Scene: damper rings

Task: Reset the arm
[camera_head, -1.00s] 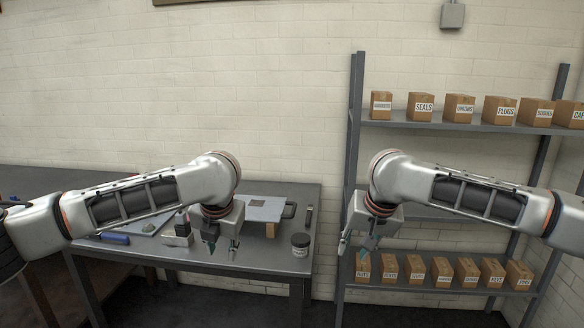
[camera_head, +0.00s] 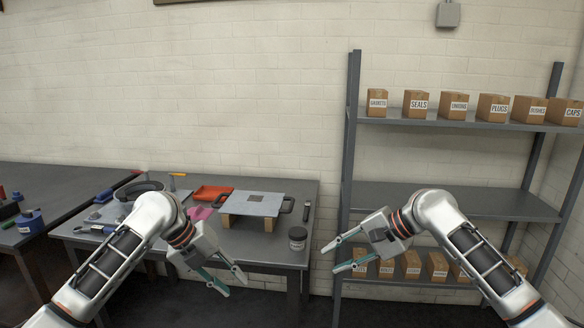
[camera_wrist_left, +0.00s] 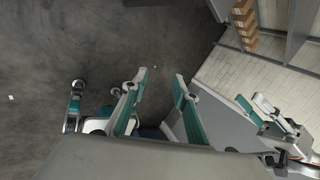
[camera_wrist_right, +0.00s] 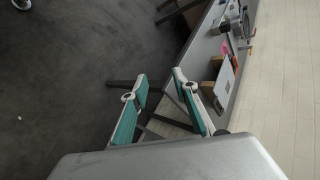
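My left gripper (camera_head: 232,281) hangs in front of the near edge of the workbench in the head view, its fingers spread and nothing between them. In the left wrist view (camera_wrist_left: 160,85) its fingers are apart over the floor. My right gripper (camera_head: 330,258) is in front of the lower part of the shelf rack and points left. Its fingers are apart and empty, which also shows in the right wrist view (camera_wrist_right: 160,85). Both arms are bent and come up from the lower corners of the head view.
The workbench (camera_head: 265,257) holds a grey plate (camera_head: 252,204) on wooden blocks, a red tray (camera_head: 212,192), a dark ring (camera_head: 140,190) and a dark jar (camera_head: 298,238). The shelf rack (camera_head: 354,130) at right carries labelled boxes; its middle shelf (camera_head: 480,203) is empty.

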